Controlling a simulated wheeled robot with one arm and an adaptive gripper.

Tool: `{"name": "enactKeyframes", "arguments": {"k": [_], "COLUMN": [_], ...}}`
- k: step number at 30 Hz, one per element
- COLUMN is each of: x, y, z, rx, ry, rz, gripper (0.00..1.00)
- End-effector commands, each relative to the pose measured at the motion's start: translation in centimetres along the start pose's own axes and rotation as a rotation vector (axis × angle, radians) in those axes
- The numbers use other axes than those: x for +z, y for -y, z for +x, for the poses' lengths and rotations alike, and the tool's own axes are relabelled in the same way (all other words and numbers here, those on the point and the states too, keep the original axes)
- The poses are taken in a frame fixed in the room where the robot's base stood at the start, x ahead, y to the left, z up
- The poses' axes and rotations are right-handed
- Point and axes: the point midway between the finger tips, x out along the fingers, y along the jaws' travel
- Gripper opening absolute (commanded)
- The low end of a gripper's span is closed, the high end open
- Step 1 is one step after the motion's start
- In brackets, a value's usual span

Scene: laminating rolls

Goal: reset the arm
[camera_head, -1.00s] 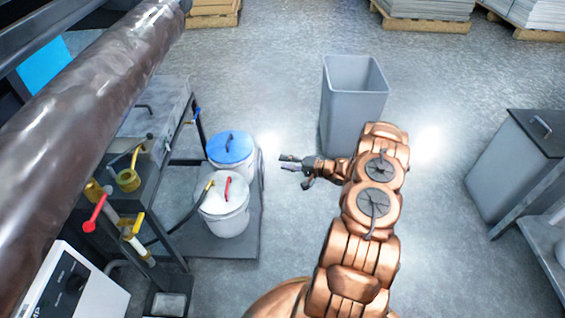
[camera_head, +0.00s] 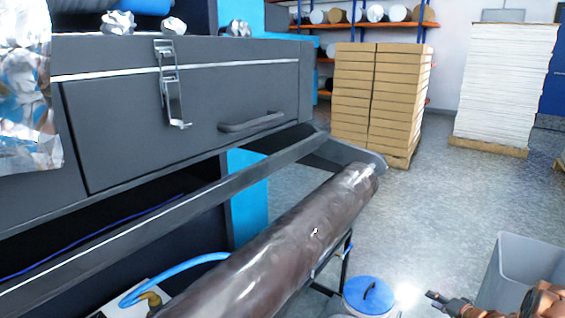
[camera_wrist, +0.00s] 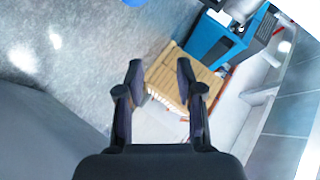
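My gripper (camera_wrist: 160,85) is open in the wrist view, its two dark fingers apart with nothing between them. In the head view my gripper (camera_head: 437,299) shows at the bottom right edge as a small dark tip beside my copper-coloured arm (camera_head: 538,302). It hangs in the air, between a blue-lidded bucket and a grey bin. Most of the arm is out of the head view.
A large brown roll (camera_head: 290,240) lies along the dark machine (camera_head: 190,110) on the left. The blue-lidded bucket (camera_head: 368,294) and the grey bin (camera_head: 522,265) stand at the lower right. Stacked boxes (camera_head: 380,100) and a paper stack (camera_head: 503,90) stand behind open floor.

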Motion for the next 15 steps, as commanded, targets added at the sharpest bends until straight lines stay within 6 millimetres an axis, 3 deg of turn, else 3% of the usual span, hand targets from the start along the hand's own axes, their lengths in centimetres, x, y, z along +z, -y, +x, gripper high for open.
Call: {"name": "enactKeyframes", "arguments": {"k": [1,9,15], "x": [-1.6,-6.5,-8.6], "y": [2.2,8.9,14.1], "z": [-0.5,-3.0,-6.0], "rx": [0.03,0.238,0.389], "ry": [-0.016,-0.082,-0.1], "rz": [-0.04,-0.214,-0.316], "gripper": [0.37,0.37,0.37]}}
